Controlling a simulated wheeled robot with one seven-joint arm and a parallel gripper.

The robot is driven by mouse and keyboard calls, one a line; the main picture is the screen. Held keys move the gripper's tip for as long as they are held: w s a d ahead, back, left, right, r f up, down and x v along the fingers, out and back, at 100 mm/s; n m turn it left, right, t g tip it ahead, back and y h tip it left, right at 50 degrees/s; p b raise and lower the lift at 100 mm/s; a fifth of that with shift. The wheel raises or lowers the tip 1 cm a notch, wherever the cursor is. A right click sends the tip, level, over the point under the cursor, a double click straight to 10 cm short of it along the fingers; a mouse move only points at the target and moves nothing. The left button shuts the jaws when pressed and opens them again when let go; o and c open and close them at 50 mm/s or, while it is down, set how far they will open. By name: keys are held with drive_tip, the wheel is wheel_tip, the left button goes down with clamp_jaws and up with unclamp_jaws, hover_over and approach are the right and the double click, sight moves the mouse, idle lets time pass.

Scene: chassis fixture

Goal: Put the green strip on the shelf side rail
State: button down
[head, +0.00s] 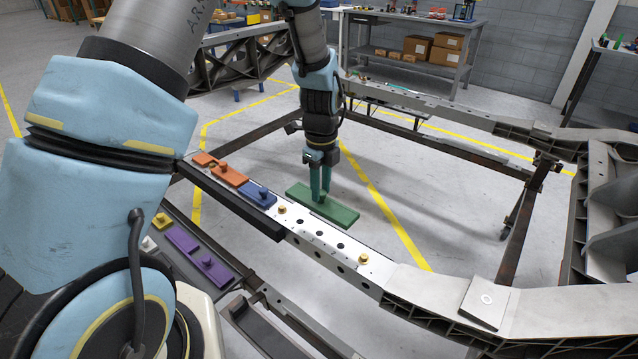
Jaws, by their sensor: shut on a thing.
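The green strip (340,213) is a flat bar held by my gripper (319,196). My gripper points down, and its fingers are shut on the strip near its middle; the exact grip spot is partly hidden by the fingers. The strip appears in the air just beyond the inner edge of the silver side rail (312,236), apart from it as far as I can tell. The rail runs from upper left to lower right. Its bare stretch has dark holes and two brass pegs, one near the blue strip (282,210) and one farther right (363,259).
A blue strip (255,195) and orange strips (229,175) lie on the rail's left part. A purple strip (185,240) and a yellow piece (161,221) sit on a lower ledge in front. The large grey frame (440,290) rises at right. Open floor lies inside the frame.

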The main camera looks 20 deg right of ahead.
sight(321, 202)
drive_tip(key=shift+f+b, duration=2.05)
drive_tip(key=shift+f, duration=1.25)
drive_tip(key=shift+f, duration=0.15)
drive_tip(key=shift+f+b, duration=0.75)
drive_tip(key=shift+f, duration=0.5)
drive_tip(key=shift+c, duration=2.4)
unclamp_jaws()
wheel_tip(321, 202, up, 8)
drive_tip(key=p, duration=0.6)
drive_tip(key=shift+r, duration=0.1)
drive_tip(key=shift+a, duration=0.1)
